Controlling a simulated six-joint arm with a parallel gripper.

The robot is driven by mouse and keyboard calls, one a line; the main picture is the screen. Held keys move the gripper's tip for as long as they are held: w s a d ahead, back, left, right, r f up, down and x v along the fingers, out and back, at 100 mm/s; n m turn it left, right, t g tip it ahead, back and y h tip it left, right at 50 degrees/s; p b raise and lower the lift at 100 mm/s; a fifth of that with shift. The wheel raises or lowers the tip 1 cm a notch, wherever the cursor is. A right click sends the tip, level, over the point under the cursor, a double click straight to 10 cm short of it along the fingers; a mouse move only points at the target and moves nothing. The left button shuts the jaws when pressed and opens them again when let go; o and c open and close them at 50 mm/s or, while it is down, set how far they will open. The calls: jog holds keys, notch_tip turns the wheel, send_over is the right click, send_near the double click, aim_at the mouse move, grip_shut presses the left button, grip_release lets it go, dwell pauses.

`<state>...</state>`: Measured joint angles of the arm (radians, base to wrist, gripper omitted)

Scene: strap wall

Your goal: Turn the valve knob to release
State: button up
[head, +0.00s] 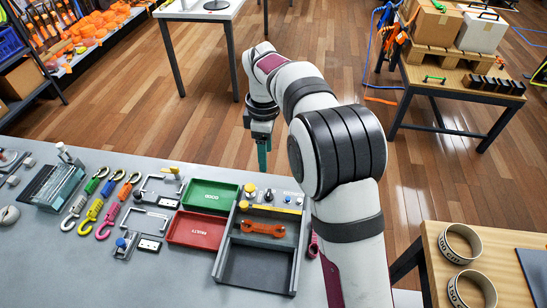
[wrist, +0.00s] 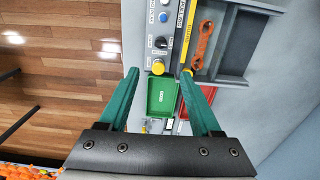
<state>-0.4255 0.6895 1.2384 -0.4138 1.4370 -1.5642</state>
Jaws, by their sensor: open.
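A grey control panel (head: 272,211) sits at the table's far edge and carries several small knobs. In the wrist view it shows a black knob (wrist: 161,42), a yellow round knob (wrist: 158,67), a second yellow knob (wrist: 187,72) and a blue button (wrist: 163,17). I cannot tell for sure which is the valve knob. My gripper (head: 264,155) hangs above and beyond the panel in the head view. In the wrist view its teal fingers (wrist: 159,76) are spread apart and empty, with the yellow round knob showing between their tips.
Further left are coloured hook straps (head: 95,205), metal frames and a clear rack (head: 59,186). The front table surface (head: 60,275) is clear.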

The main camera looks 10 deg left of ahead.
aim_at(269, 194)
notch_tip(269, 194, down, 15)
jog(key=shift+d+f, duration=0.1)
grip_shut()
dwell(0.4)
